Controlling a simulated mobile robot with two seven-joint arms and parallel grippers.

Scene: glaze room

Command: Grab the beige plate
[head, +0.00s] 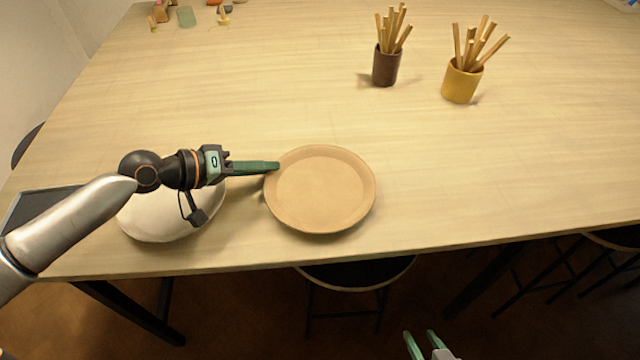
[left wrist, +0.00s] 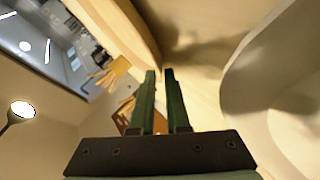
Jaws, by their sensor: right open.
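The beige plate (head: 325,190) is round with a raised rim and sits near the table's front edge, left of the middle. My left gripper (head: 275,166) reaches in from the left, its green fingers at the plate's left rim. In the left wrist view the narrow finger gap of my left gripper (left wrist: 160,73) meets the edge of the beige plate (left wrist: 128,25), and the fingers look closed on this rim. The exact contact is hard to see. My right gripper (head: 421,345) is open and empty, low at the bottom of the head view, off the table.
A white rounded dish (head: 150,222) lies under my left arm; it looms in the left wrist view (left wrist: 260,75). A dark cup (head: 386,68) and a yellow cup (head: 460,86) hold sticks farther back. A stool (head: 355,274) stands below the front edge. The table's right side is clear.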

